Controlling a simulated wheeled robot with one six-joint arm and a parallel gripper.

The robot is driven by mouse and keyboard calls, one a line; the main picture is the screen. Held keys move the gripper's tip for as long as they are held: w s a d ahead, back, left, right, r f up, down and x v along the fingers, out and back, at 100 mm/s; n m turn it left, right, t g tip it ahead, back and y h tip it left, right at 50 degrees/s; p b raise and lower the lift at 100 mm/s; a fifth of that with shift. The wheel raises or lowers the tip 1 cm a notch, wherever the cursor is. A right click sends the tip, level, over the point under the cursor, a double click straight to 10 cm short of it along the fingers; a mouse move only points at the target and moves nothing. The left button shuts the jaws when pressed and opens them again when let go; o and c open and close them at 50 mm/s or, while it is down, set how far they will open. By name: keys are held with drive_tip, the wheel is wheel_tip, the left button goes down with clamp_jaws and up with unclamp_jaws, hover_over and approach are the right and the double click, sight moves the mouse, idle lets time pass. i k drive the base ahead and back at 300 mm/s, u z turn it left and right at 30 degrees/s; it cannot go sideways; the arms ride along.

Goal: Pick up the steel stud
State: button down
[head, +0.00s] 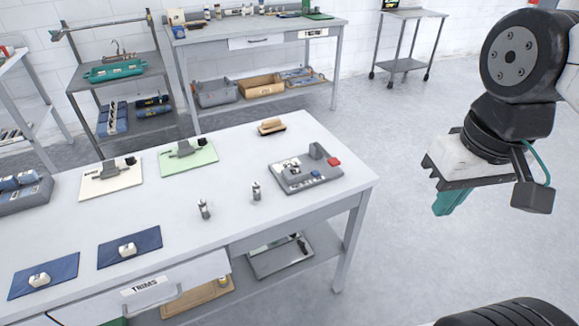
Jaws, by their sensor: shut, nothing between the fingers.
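Two small upright metallic pieces stand on the white workbench (300,150). One stud-like piece (204,209) is left of centre, and a similar stud-like piece (256,190) is a little to its right and further back. They are too small to tell which is the steel stud. My gripper (442,210), with teal fingers, is shut and empty. It hangs in the air to the right of the bench, well apart from both pieces.
A grey fixture with a red part (307,173) sits near the bench's right end, with a wooden-handled brush (271,126) behind it. Blue mats (130,246) with white pieces lie at the front left. Cream (111,181) and green (188,156) boards lie behind. Floor to the right is clear.

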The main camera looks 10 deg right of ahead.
sight(296, 168)
drive_tip(key=u, duration=0.25)
drive_tip(key=k, duration=0.5)
drive_tip(key=u, duration=0.65)
drive_tip(key=i, duration=0.8)
drive_tip(key=z, duration=0.8)
